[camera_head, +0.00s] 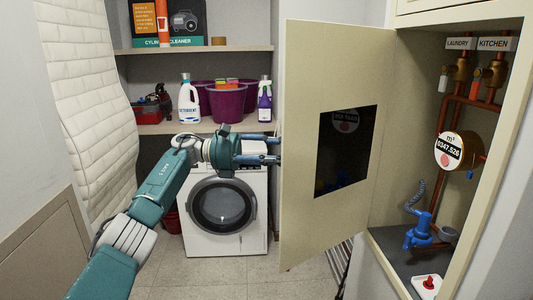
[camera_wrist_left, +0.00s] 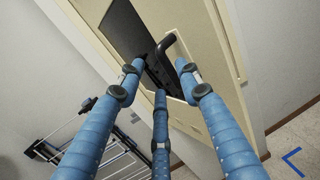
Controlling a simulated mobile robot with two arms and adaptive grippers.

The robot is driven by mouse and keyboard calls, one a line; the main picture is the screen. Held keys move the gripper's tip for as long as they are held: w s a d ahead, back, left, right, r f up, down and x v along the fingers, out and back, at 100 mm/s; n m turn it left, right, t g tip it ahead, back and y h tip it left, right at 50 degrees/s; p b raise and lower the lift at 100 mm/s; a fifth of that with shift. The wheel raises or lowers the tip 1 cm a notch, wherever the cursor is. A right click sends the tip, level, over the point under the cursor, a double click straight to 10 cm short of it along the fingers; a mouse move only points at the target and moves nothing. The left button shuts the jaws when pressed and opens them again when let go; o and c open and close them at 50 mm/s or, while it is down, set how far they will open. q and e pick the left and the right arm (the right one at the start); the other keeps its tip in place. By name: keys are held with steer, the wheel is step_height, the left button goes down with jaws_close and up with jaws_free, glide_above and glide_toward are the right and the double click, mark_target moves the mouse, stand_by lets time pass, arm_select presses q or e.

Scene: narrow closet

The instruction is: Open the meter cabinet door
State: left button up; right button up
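The beige meter cabinet door (camera_head: 300,130) stands wide open in the head view, with its dark window (camera_head: 347,152) towards me. Its free edge is on the left, and the cabinet interior (camera_head: 405,110) is exposed on the right. My left gripper (camera_head: 279,149) is at the door's free edge, its fingers pointing right. In the left wrist view, the blue fingers of the left gripper (camera_wrist_left: 160,78) are spread apart. A dark handle (camera_wrist_left: 168,45) on the door (camera_wrist_left: 208,55) shows just beyond the fingertips. I cannot tell if they touch the door. My right gripper is not in view.
Inside the cabinet are copper pipes, a round meter (camera_head: 450,151) and a blue valve (camera_head: 419,236). A washing machine (camera_head: 225,212) stands behind my left arm. Shelves above hold bottles and a purple tub (camera_head: 226,104). A drying rack (camera_wrist_left: 110,150) stands near the door.

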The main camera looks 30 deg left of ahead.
arm_select(q)
steer(key=v, duration=1.1)
